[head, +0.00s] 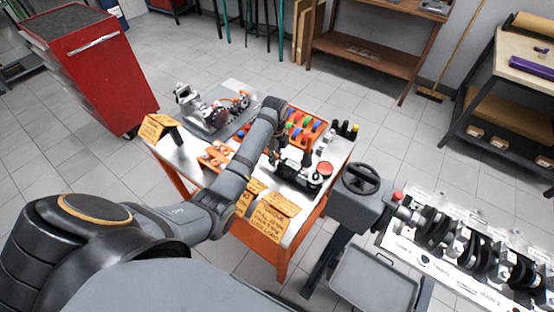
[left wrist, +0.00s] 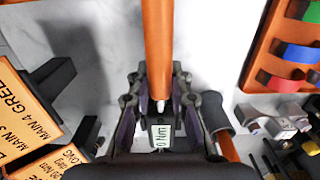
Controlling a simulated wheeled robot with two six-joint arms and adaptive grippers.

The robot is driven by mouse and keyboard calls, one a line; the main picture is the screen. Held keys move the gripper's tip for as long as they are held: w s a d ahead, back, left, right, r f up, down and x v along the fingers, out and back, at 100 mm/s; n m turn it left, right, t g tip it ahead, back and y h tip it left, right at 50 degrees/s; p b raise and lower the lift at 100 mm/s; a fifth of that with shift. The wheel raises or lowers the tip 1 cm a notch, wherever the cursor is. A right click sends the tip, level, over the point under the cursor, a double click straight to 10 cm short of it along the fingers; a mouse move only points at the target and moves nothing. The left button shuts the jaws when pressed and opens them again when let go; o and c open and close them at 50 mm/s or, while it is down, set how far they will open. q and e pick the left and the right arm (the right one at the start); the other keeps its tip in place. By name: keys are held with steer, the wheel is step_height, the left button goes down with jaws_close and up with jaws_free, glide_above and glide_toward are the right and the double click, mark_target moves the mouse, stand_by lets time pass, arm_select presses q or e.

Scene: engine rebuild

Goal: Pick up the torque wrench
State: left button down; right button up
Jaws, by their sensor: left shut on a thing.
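My left gripper (head: 279,152) reaches down over the small work table in the head view. In the left wrist view its two fingers (left wrist: 160,105) are closed in around a narrow piece with a pale label reading "0 Nm" (left wrist: 162,136), which appears to be the torque wrench. An orange bar (left wrist: 158,45) runs up from between the fingertips; I cannot tell whether it belongs to the wrench. The lower part of the held piece is hidden by the gripper. In the head view the arm and gripper hide most of it. My right gripper is not in view.
The table holds an orange tray of coloured parts (head: 306,128), a metal assembly (head: 212,112) and yellow label cards (head: 268,212). A black-handled tool (left wrist: 215,115) lies close right of the fingers. A crankshaft bench (head: 470,245) stands right, a red cabinet (head: 95,65) left.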

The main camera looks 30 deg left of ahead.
arm_select(q)
step_height(320, 180, up, 6)
steer(key=shift+w+f+b, duration=0.1)
steer(key=shift+b, duration=0.35)
step_height(320, 180, up, 4)
steer(key=shift+f+p, duration=0.1)
steer(key=shift+p, duration=0.9)
steer(key=shift+f, duration=0.1)
steer(key=c, duration=1.9)
jaws_free()
jaws_close()
